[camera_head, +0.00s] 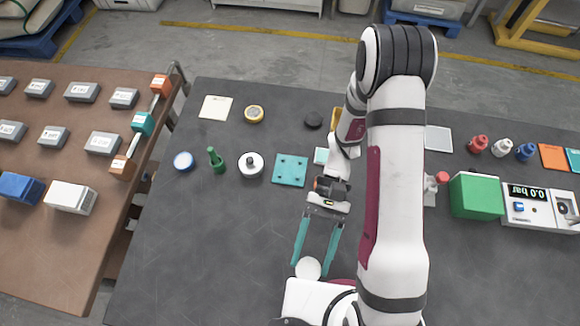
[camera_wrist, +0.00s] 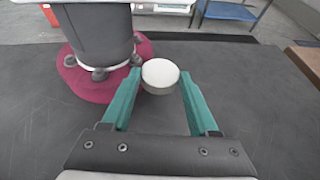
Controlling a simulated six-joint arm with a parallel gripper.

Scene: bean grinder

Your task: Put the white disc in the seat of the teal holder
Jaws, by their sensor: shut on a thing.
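My gripper (camera_head: 310,262) has two long teal fingers and points toward the near edge of the dark table. It is shut on the white disc (camera_head: 308,269), held between the fingertips. In the wrist view the disc (camera_wrist: 160,72) shows as a short white cylinder with its flat face up, between the tips of my gripper (camera_wrist: 160,84). A flat teal plate with small studs (camera_head: 290,170), which looks like the teal holder, lies on the table farther back, left of my arm. I cannot make out its seat.
Left of the plate stand a white-and-black round part (camera_head: 251,165), a green peg-like part (camera_head: 216,160) and a blue-rimmed disc (camera_head: 183,161). Right of my arm are a green block (camera_head: 475,196) and a gauge box (camera_head: 538,207). The table's front left is clear.

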